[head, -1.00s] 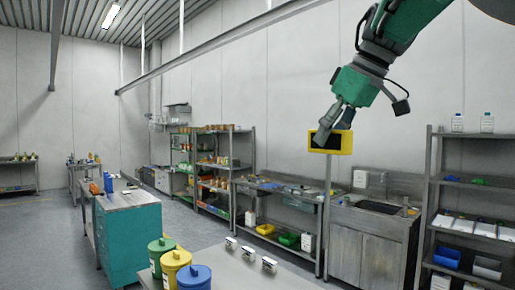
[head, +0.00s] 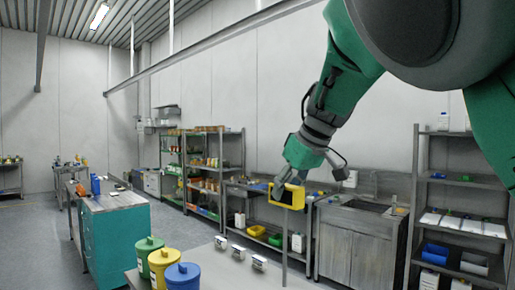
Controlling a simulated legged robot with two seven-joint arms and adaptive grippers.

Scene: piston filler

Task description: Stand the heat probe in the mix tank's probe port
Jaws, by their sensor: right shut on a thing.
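My right gripper (head: 281,187) is shut on the heat probe (head: 294,196), a yellow box-like head with a dark face and a long thin grey stem pointing down. The stem hangs about upright, and its lower end reaches down in front of or over the steel table at the bottom. I cannot tell whether the tip touches anything. No mix tank or probe port can be made out in this view. My left gripper is not in view.
Green (head: 149,255), yellow (head: 163,264) and blue (head: 183,276) lidded canisters stand at the near left of the steel table (head: 218,268). Several small white-and-dark blocks (head: 238,252) line its back edge. A teal cabinet (head: 116,235), sink unit (head: 360,240) and shelves (head: 460,200) stand beyond.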

